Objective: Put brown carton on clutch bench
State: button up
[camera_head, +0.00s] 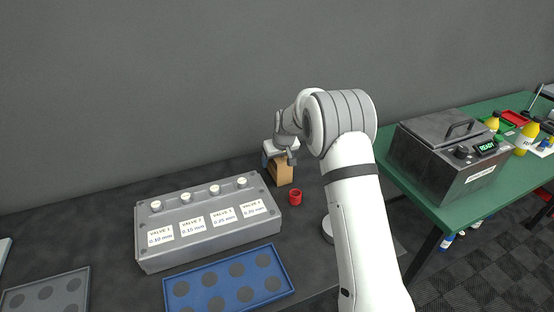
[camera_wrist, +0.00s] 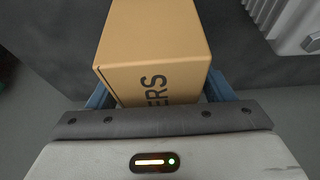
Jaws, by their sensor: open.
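The brown carton (camera_head: 284,173) stands upright on the dark bench near the wall, behind the red cup. In the wrist view the carton (camera_wrist: 152,50) fills the middle, with dark letters "ERS" showing on one face. My gripper (camera_wrist: 160,92) is open, with one blue finger at each side of the carton's near end. Whether the fingers touch it is not clear. In the head view my gripper (camera_head: 278,155) is at the carton and partly covers it. No surface in view is labelled as the clutch bench.
A grey valve block (camera_head: 208,222) stands left of the carton. A red cup (camera_head: 295,197) is close in front of it. A blue tray (camera_head: 228,282) and a grey tray (camera_head: 45,293) lie at the front. A green table (camera_head: 438,205) at right holds a grey machine (camera_head: 450,160) and bottles.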

jog(key=b+v, duration=0.2)
jog(key=v, duration=1)
jog(key=shift+s+d+r, duration=0.1)
jog(key=shift+s+r, duration=0.1)
jog(key=shift+s, duration=0.05)
jog(key=s+d+r+m+h, duration=0.1)
jog(key=s+d+r, duration=0.3)
jog(key=s, duration=0.6)
jog(key=s+d+r+m, duration=0.1)
jog(key=s+d+r, duration=0.3)
jog(key=s, duration=0.5)
jog(key=s+d+f+m, duration=0.1)
jog(key=s+d, duration=0.1)
jog(key=s, duration=0.8)
jog(key=s+d+f+m+g, duration=0.1)
jog(key=s+d+f, duration=0.1)
jog(key=s, duration=0.9)
jog(key=shift+s+d+f+m+h, duration=0.2)
jog(key=shift+d+m+h, duration=0.15)
jog(key=shift+d, duration=0.25)
